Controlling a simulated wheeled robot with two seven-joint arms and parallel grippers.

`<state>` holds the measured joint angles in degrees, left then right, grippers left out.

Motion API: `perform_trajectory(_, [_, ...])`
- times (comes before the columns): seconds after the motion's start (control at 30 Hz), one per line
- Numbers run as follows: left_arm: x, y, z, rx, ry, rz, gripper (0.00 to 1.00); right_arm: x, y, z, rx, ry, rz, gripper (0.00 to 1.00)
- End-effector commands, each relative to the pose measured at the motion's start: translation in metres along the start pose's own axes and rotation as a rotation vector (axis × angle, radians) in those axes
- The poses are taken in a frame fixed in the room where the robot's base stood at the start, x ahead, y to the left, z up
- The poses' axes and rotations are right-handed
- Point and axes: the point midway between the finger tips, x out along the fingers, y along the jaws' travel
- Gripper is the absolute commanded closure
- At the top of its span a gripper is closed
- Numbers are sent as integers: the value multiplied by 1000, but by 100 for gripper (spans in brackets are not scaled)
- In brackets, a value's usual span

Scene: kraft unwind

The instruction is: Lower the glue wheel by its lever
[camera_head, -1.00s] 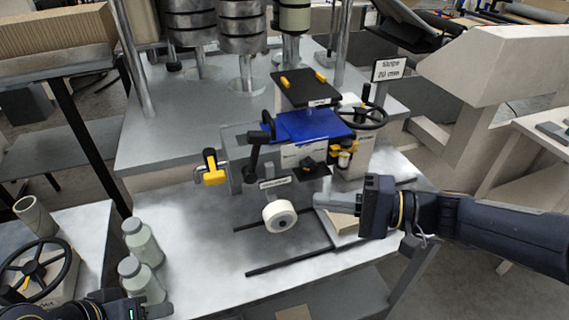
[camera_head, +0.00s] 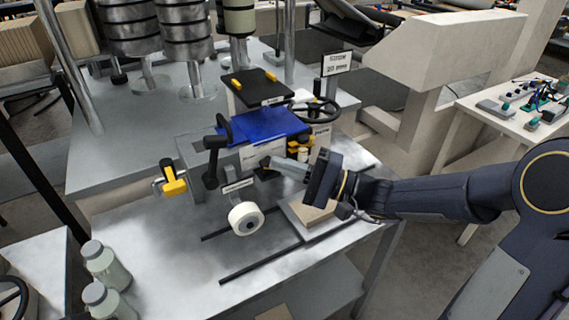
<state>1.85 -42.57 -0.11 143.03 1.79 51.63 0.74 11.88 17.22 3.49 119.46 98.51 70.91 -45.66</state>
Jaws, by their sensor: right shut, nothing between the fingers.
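The glue wheel (camera_head: 246,218) is a white roller with a dark hub, low at the front of the grey machine, above the metal table. A small label (camera_head: 238,186) sits just above it. A black lever (camera_head: 212,160) with a thick knob stands upward, left of and above the wheel. My right gripper (camera_head: 276,163) is shut and empty. Its fingertips are at a small black part (camera_head: 264,172) below the blue plate, right of the lever; I cannot tell whether they touch it. My left gripper is out of view.
A yellow handle (camera_head: 173,178) sticks out at the machine's left. A blue plate (camera_head: 262,128) and black handwheel (camera_head: 315,110) are above. Two dark rails (camera_head: 262,262) and a cardboard stack (camera_head: 308,212) lie on the table. Bottles (camera_head: 106,266) stand at lower left.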

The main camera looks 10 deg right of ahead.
Motion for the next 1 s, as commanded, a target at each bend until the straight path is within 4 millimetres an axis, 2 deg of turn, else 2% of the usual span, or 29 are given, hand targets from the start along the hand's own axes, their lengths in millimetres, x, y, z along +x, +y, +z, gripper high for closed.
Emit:
perform_trajectory(0.03, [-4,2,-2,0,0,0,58,13,-2,2,2,-6,1,100])
perform_trajectory(0.2, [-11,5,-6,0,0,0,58,51,-2,2,3,-5,1,100])
perform_trajectory(0.3, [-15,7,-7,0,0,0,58,70,-2,2,3,-6,1,100])
perform_trajectory(0.4, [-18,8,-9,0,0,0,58,80,-2,15,3,-4,2,100])
perform_trajectory(0.6, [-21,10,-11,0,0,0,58,92,-1,27,1,-1,1,100])
perform_trajectory(1.0, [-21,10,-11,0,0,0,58,94,0,29,0,0,1,100])
